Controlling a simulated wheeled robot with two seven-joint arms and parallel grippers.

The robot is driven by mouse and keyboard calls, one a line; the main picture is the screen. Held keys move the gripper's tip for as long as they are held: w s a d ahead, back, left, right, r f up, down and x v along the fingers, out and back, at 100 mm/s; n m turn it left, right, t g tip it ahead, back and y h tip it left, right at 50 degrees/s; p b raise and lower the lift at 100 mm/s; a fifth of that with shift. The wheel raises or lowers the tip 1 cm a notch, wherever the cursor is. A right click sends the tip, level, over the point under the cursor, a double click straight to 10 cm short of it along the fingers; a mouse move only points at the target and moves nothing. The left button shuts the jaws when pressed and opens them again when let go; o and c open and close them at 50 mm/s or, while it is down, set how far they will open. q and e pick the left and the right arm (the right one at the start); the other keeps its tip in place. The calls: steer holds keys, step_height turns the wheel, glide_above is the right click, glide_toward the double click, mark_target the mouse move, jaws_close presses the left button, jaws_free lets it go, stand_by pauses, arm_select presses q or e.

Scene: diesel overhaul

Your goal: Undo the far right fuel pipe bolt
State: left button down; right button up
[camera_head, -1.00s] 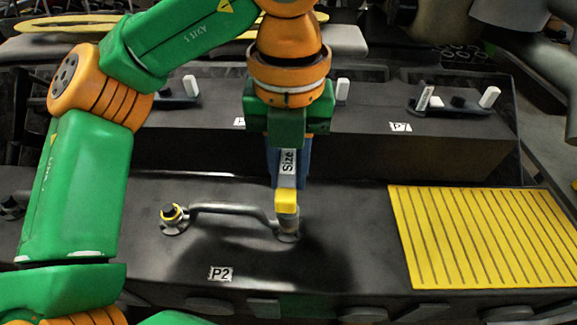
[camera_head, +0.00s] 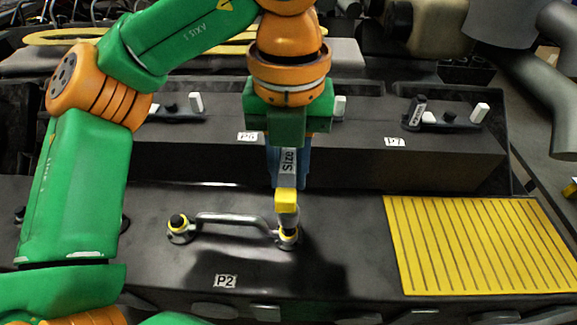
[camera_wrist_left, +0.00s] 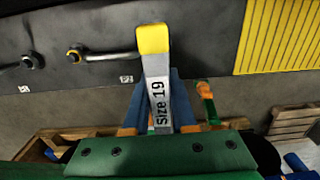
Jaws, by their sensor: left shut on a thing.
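My left gripper (camera_head: 288,168) is shut on a grey tool labelled "Size 19" (camera_head: 287,160) with a yellow head (camera_head: 286,199). The tool points down, its yellow head just above the right end of the fuel pipe (camera_head: 232,218) by the P2 label. At that end a dark, yellow-ringed bolt (camera_head: 288,233) sits on a round flange, directly below the tool; I cannot tell whether they touch. A like bolt (camera_head: 178,222) is at the pipe's left end. In the left wrist view the tool (camera_wrist_left: 158,85) hides the pipe's right end. My right gripper is not in view.
A yellow slatted panel (camera_head: 480,245) lies to the right on the dark engine top. A raised block (camera_head: 330,150) behind carries P6 and P7 labels and more fittings. The P2 label (camera_head: 226,281) is in front of the pipe. The surface between pipe and panel is clear.

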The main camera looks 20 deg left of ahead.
mark_target(286, 202)
arm_select(q)
step_height(286, 202, up, 6)
steer(key=p, duration=0.6)
steer(key=shift+r, duration=0.2)
steer(key=shift+s+d+f+b, duration=0.1)
steer(key=shift+s+f+b, duration=0.15)
steer(key=shift+f+b, duration=0.15)
steer(key=s+b, duration=0.1)
steer(key=s, duration=0.1)
steer(key=s+d+b, duration=0.1)
steer(key=s, duration=0.3)
steer(key=shift+d+b, duration=0.35)
steer(key=shift+b, duration=0.05)
steer(key=shift+s+r, duration=0.15)
